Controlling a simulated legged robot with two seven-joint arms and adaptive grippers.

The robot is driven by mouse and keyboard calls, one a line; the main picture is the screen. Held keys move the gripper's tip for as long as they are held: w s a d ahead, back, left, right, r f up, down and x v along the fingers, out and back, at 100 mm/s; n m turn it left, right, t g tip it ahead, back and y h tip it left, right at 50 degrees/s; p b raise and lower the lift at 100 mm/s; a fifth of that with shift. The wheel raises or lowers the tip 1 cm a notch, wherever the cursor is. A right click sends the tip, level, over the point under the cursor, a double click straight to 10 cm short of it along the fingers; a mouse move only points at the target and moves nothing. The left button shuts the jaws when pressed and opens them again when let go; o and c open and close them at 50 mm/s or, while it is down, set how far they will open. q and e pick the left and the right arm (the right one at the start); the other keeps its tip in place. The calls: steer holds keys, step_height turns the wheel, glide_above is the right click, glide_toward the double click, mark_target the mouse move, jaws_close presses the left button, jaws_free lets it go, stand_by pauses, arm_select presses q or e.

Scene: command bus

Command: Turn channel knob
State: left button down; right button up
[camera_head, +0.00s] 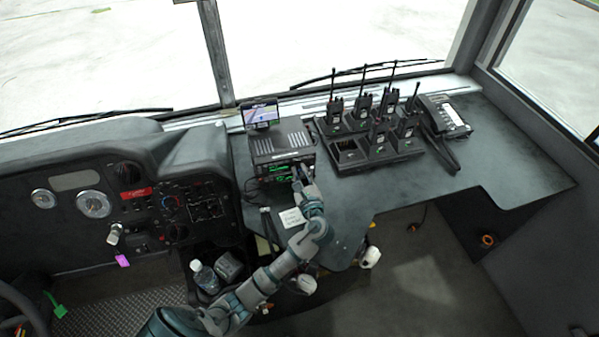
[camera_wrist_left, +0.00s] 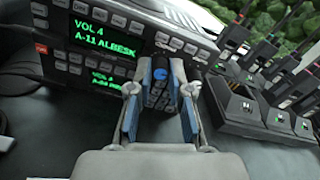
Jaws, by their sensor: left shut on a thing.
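The radio (camera_head: 282,146) is a black box on the dash counter, with two lit green displays on its front. In the left wrist view its upper display (camera_wrist_left: 105,33) reads "VOL 4" and "A-11 ALBESK", and a second, smaller display sits below it. My left gripper (camera_head: 301,173) is at the right end of the radio's front. In the left wrist view its fingers (camera_wrist_left: 161,88) stand on both sides of a dark, ridged channel knob (camera_wrist_left: 157,98) and are shut on it. In the head view the gripper hides the knob. My right gripper is in neither view.
A charger with several handheld radios (camera_head: 375,150) stands right of the radio, and a desk phone (camera_head: 444,115) beyond it. A small navigation screen (camera_head: 260,115) is behind the radio. A white note (camera_head: 292,217) lies on the counter. The counter's right part is clear.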

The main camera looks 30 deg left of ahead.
arm_select(q)
steer(key=shift+s+f+n, duration=0.1)
steer(key=shift+n, duration=0.4)
steer(key=shift+d+f+n+p, duration=0.1)
steer(key=shift+n+p, duration=0.2)
steer(key=shift+n, duration=1.3)
steer(key=shift+f+n, duration=0.1)
steer(key=shift+n, duration=1.3)
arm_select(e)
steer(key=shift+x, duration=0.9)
arm_select(q)
steer(key=shift+f, duration=0.1)
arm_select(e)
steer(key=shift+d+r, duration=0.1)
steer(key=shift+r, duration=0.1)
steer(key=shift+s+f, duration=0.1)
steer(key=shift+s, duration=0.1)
arm_select(q)
steer(key=c, duration=1.4)
jaws_free()
steer(key=shift+o, duration=0.2)
steer(key=shift+s, duration=0.1)
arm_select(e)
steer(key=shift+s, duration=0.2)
